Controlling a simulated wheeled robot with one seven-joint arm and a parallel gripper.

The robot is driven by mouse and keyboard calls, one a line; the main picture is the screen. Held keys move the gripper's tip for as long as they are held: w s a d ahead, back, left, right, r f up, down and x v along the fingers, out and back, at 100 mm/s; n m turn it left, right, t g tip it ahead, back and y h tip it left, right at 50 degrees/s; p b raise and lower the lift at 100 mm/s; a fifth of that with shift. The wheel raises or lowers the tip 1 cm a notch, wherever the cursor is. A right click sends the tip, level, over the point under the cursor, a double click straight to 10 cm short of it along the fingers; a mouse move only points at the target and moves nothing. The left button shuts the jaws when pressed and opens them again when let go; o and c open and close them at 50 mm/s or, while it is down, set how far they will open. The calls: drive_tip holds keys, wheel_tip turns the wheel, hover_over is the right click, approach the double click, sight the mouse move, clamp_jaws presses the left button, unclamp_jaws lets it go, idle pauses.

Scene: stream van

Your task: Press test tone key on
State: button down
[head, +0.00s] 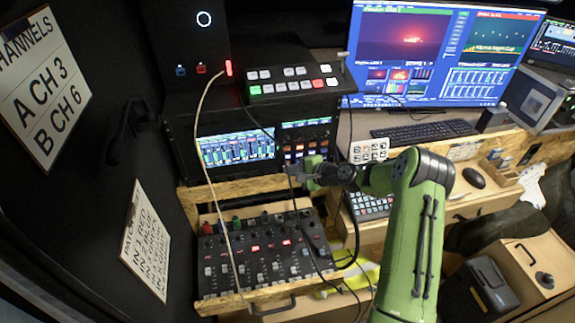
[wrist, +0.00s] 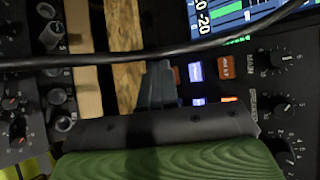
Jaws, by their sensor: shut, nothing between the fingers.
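My gripper (head: 308,172) is shut and empty, in front of the rack unit (head: 180,150) below its right-hand panel. In the wrist view its shut blue-grey fingers (wrist: 159,86) point at a panel with small lit keys. A white-blue lit key (wrist: 195,72) and an orange key (wrist: 230,67) sit just right of the fingertips, with another pair below them. I cannot read which one is the test tone key. A further orange key is partly hidden behind the fingers. Whether the fingertips touch the panel cannot be told.
A black cable (wrist: 150,56) crosses the wrist view in front of the panel. Knobs (wrist: 278,62) line its right side. A mixer (head: 262,255) with cables lies below my gripper in the head view. A switcher (head: 292,84) stands above, and a keyboard (head: 425,131) lies right.

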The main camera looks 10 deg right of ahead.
drive_tip(key=shift+w, duration=0.2)
idle(0.4)
drive_tip(key=shift+s, duration=0.7)
drive_tip(key=s, duration=0.6)
drive_tip(key=shift+r, duration=0.1)
